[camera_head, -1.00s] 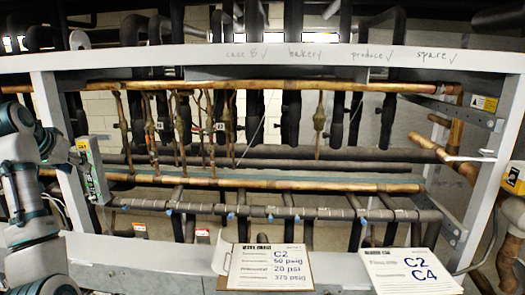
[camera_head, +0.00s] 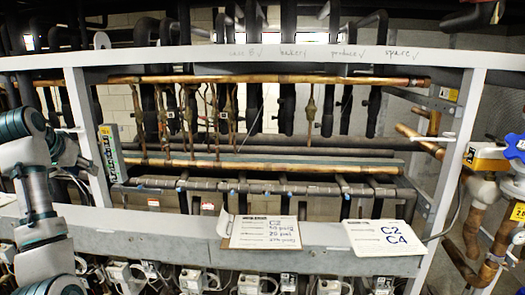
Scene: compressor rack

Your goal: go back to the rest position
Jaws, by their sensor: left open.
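My left arm comes in along the left edge in grey and teal. My left gripper (camera_head: 72,153) is at its upper end, in front of the rack's left post and apart from the clipboards. It is open, with nothing seen between its fingers; the fingers are small and hard to make out. My right gripper is not in view. The compressor rack's pale frame (camera_head: 270,58) spans the view, with copper pipes (camera_head: 270,80) inside it.
A clipboard (camera_head: 264,232) and a C2/C4 sheet (camera_head: 382,238) lie on the lower beam (camera_head: 150,230). A green-edged box (camera_head: 109,153) is on the left post. A blue valve handle (camera_head: 514,147) and copper pipes stand at right. Several white fittings line the bottom.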

